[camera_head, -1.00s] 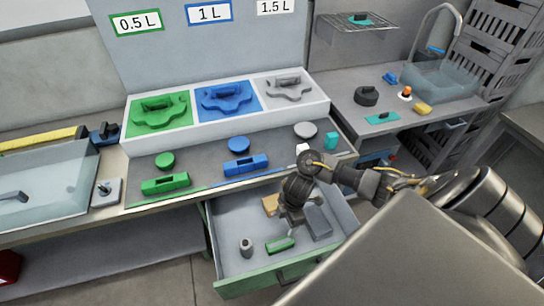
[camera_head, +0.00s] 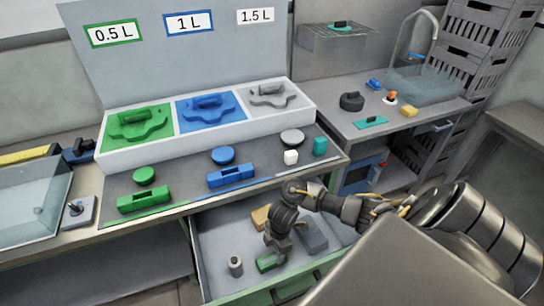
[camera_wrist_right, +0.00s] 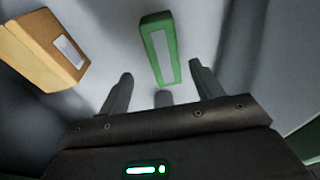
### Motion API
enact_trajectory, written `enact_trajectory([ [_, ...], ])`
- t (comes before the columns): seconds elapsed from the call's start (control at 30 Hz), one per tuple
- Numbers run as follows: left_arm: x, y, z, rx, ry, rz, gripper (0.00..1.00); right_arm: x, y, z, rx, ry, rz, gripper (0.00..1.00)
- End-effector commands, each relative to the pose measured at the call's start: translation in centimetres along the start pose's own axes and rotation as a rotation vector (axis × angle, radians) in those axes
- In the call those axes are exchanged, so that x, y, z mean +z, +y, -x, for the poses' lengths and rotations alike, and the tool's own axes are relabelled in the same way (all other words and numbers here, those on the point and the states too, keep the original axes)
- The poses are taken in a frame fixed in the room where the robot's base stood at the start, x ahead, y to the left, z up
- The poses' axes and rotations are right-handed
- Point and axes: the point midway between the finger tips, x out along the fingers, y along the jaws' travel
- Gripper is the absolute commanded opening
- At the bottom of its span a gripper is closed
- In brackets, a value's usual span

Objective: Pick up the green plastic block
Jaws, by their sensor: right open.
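The green plastic block (camera_head: 268,263) lies in the open drawer, near its front, with a pale strip along its top. My right gripper (camera_head: 277,252) is over the drawer, right above the block and partly covering it in the head view. In the right wrist view the block (camera_wrist_right: 160,48) lies just beyond the fingertips, roughly lined up with the gap between the open fingers (camera_wrist_right: 160,82). The fingers are empty; I cannot tell the exact height between them and the block. My left gripper is not in view.
In the drawer (camera_head: 215,285) are a tan box (camera_head: 261,217), also in the wrist view (camera_wrist_right: 42,45), a grey block (camera_head: 313,237) and a small grey bottle (camera_head: 235,266). The counter above holds a larger green piece (camera_head: 145,199) and a blue one (camera_head: 231,176).

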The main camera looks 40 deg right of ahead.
Motion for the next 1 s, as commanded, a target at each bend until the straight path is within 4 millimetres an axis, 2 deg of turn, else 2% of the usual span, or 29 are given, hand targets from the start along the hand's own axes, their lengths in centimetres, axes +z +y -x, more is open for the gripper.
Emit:
enact_trajectory([
  [0.1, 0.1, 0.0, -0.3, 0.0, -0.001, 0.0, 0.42, 0.0, 0.0, -1.1, 0.0, -0.001, -0.001, 0.65],
  [0.33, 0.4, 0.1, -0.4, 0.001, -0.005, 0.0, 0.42, 0.0, -0.2, -1.8, -0.001, -0.002, -0.001, 0.65],
  [0.63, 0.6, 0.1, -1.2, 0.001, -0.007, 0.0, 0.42, -0.1, -0.7, -6.0, -0.001, -0.001, -0.002, 0.65],
  [0.93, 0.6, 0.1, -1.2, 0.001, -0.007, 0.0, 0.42, -0.1, -0.6, -6.4, 0.001, -0.002, 0.0, 0.65],
  [1.0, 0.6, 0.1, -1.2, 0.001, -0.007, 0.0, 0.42, -0.1, -0.6, -6.4, 0.001, -0.002, 0.0, 0.59],
])
